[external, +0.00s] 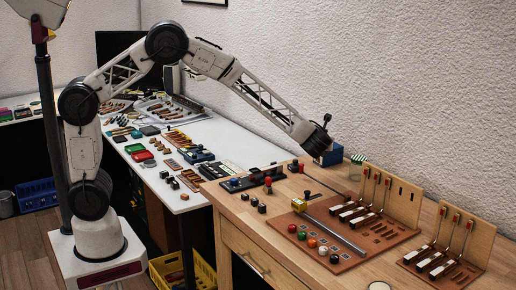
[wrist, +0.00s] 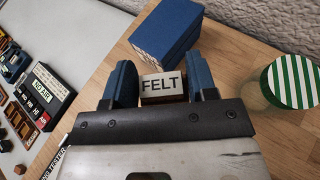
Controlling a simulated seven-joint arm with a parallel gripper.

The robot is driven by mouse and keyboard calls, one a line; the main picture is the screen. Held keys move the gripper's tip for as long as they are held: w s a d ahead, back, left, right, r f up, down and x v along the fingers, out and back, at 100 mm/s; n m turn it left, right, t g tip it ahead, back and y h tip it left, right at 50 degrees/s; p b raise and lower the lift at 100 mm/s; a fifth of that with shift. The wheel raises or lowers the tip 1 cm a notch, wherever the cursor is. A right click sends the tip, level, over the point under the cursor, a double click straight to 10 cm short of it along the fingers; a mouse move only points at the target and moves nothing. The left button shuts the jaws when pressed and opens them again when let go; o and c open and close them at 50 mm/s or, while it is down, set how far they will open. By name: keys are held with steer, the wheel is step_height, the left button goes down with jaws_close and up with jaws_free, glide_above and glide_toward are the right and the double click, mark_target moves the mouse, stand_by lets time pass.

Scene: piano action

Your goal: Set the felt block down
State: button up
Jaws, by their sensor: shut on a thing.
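The felt block (wrist: 163,85) is a small block with a pale face marked "FELT" in dark letters. In the wrist view it sits between the two blue fingers of my gripper (wrist: 163,84), which is shut on it. In the external view my gripper (external: 325,128) is at the end of the outstretched arm, above the back of the wooden bench (external: 235,215). The felt block cannot be made out there. Whether its underside touches the bench is hidden.
A blue box (wrist: 172,32) stands just beyond the fingers, near the wall. A jar with a green-and-white striped lid (wrist: 292,82) stands to the right. In the external view, a brown board with piano hammers (external: 340,245) lies further right. Bare wood shows between box and jar.

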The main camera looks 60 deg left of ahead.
steer(key=n+g+y, duration=0.1)
glide_above(329, 179)
steer(key=shift+a+f, duration=0.2)
steer(key=shift+f, duration=0.6)
steer(key=shift+w+f, duration=0.1)
steer(key=shift+f, duration=0.1)
steer(key=shift+f, duration=3.15)
steer(key=shift+f, duration=0.6)
steer(key=o, duration=1)
